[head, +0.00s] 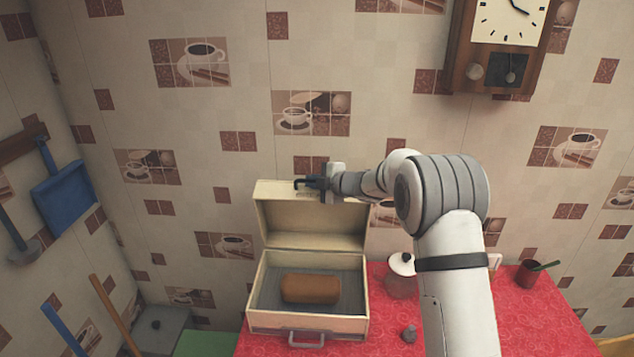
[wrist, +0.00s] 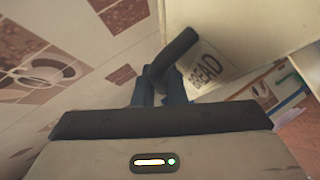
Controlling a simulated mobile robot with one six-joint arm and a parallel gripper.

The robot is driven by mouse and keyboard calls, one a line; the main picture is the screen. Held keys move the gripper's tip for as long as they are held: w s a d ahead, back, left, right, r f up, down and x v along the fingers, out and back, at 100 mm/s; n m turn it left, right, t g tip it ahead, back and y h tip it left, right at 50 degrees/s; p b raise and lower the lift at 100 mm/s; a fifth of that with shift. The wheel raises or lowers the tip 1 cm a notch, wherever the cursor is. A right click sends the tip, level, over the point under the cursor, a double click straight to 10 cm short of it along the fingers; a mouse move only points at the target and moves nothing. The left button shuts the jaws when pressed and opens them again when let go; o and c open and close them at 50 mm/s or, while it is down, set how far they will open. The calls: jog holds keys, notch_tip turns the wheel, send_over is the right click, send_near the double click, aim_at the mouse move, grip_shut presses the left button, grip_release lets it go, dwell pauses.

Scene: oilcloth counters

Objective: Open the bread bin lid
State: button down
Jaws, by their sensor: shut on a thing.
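The cream bread bin (head: 262,318) stands on the red counter with a brown loaf (head: 310,289) inside. Its lid (head: 310,222) is raised, standing about upright at the back of the bin. My gripper (head: 312,183) is at the lid's top edge, shut on the dark lid handle (wrist: 178,48). In the wrist view the gripper's fingers (wrist: 160,90) close around the handle, beside the BREAD label (wrist: 208,70) on the lid's outer face (wrist: 235,30). The fingers partly hide the handle.
A lidded jar (head: 401,280) and a small grey object (head: 409,334) stand right of the bin on the red oilcloth (head: 545,315). The tiled wall (head: 220,200) is close behind the lid. A clock (head: 507,45) hangs above.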

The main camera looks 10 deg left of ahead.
dwell(0.3)
jog(key=c, duration=1.5)
grip_release()
jog(key=shift+s+d, duration=0.25)
jog(key=shift+d, duration=0.1)
jog(key=b+v, duration=0.2)
jog(key=v, duration=0.5)
jog(key=shift+r, duration=0.25)
